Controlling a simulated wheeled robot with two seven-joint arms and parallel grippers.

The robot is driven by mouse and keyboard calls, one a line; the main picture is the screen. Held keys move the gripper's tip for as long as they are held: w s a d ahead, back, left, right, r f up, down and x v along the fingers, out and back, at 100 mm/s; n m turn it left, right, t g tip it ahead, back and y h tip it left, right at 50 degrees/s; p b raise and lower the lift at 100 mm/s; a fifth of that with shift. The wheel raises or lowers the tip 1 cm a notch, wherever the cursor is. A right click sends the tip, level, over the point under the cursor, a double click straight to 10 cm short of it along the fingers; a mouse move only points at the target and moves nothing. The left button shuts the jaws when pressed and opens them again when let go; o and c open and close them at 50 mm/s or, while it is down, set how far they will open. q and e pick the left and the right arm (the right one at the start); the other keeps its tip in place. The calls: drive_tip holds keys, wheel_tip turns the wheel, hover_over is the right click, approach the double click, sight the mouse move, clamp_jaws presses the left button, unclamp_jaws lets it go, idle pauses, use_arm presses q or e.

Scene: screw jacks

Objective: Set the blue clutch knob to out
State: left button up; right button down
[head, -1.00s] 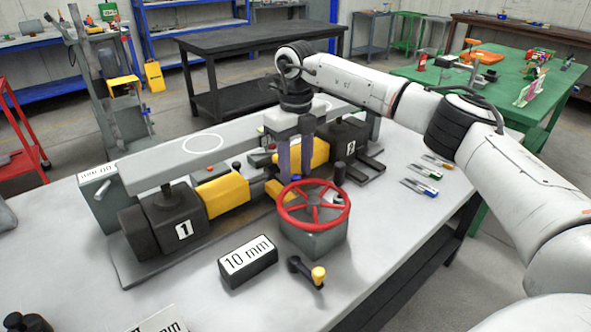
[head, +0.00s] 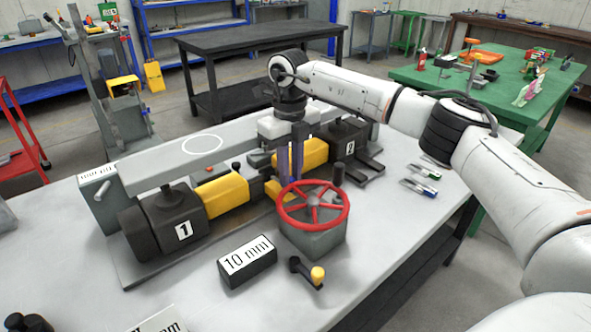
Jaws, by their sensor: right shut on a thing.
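The screw jack rig stands on the grey table, with jack 1 (head: 170,222) at the left and jack 2 (head: 345,140) at the back right. A yellow housing (head: 222,194) sits beside jack 1. The red handwheel (head: 313,203) is on a grey box in front. My right gripper (head: 290,180) points down just behind the handwheel, its fingers close together at the yellow part in the middle. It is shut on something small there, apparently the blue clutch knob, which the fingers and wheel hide. My left gripper is out of view.
Small tools (head: 424,175) lie at the right. A grey beam (head: 180,160) runs behind the jacks.

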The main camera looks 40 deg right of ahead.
drive_tip(key=a, duration=0.3)
drive_tip(key=shift+s+a, duration=0.15)
drive_tip(key=c, duration=1.6)
unclamp_jaws()
wheel_tip(320, 180, up, 10)
drive_tip(key=shift+r, duration=0.2)
